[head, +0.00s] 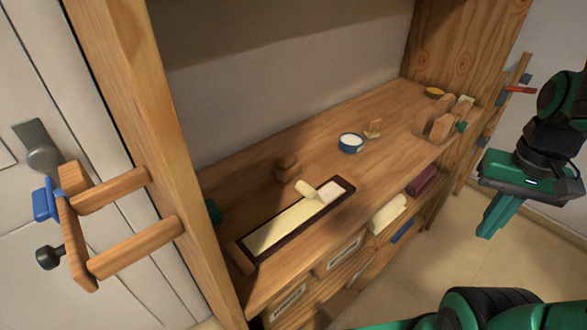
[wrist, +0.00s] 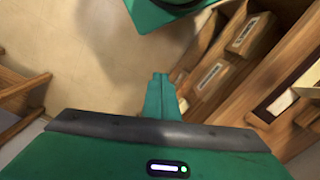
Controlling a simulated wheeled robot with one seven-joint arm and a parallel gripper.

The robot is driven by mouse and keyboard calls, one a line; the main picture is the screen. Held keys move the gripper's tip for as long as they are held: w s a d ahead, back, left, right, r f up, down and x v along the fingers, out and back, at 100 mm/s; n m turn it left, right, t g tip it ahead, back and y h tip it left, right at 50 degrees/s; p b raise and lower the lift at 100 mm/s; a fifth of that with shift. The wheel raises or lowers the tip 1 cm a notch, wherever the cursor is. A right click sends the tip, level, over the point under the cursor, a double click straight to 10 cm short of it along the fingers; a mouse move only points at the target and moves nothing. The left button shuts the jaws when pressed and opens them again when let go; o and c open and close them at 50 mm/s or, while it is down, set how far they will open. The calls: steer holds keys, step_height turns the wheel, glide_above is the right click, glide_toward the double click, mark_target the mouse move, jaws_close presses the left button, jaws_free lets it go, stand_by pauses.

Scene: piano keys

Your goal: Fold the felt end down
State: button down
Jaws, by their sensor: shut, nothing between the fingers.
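A long cream strip, which looks like the felt (head: 285,227), lies in a dark-rimmed tray (head: 318,214) on the wooden shelf. At its far right end a cream piece (head: 306,188) stands up, rolled or curled, beside a paler patch (head: 329,192). Whether this piece joins the strip is too small to tell. My gripper (head: 490,228) hangs in the air well to the right of the shelf, pointing down, apart from the felt. In the wrist view its fingers (wrist: 160,92) are together and empty. Part of the tray shows at that view's right edge (wrist: 262,113).
A small wooden block (head: 287,167) stands behind the tray. A blue-rimmed white pot (head: 350,142) and a wooden rack (head: 440,122) stand farther right. Labelled drawers (head: 338,254) and cloth rolls (head: 388,214) are below. A wooden upright (head: 165,150) bounds the shelf's left side. Floor at right is clear.

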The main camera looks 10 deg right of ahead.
steer(key=shift+w+a, duration=0.15)
steer(key=shift+w, duration=0.35)
step_height(320, 180, up, 7)
steer(key=n+h, duration=0.1)
steer(key=n, duration=2.4)
glide_above(310, 196)
steer(key=d, duration=0.4)
steer(key=s+a+n+t, duration=0.1)
steer(key=s+a+n, duration=0.1)
steer(key=a+n, duration=0.65)
steer(key=f, duration=0.2)
steer(key=a+f+m, duration=0.1)
steer(key=f, duration=0.2)
steer(key=w+f+m, duration=0.1)
steer(key=f, duration=0.2)
steer(key=shift+a+f, duration=0.2)
steer(key=shift+a, duration=0.1)
steer(key=shift+w+d+f, duration=0.2)
steer(key=shift+w+d+r, duration=0.45)
steer(key=shift+d, duration=0.2)
steer(key=shift+w+d+r, duration=0.4)
steer(key=shift+d, duration=0.25)
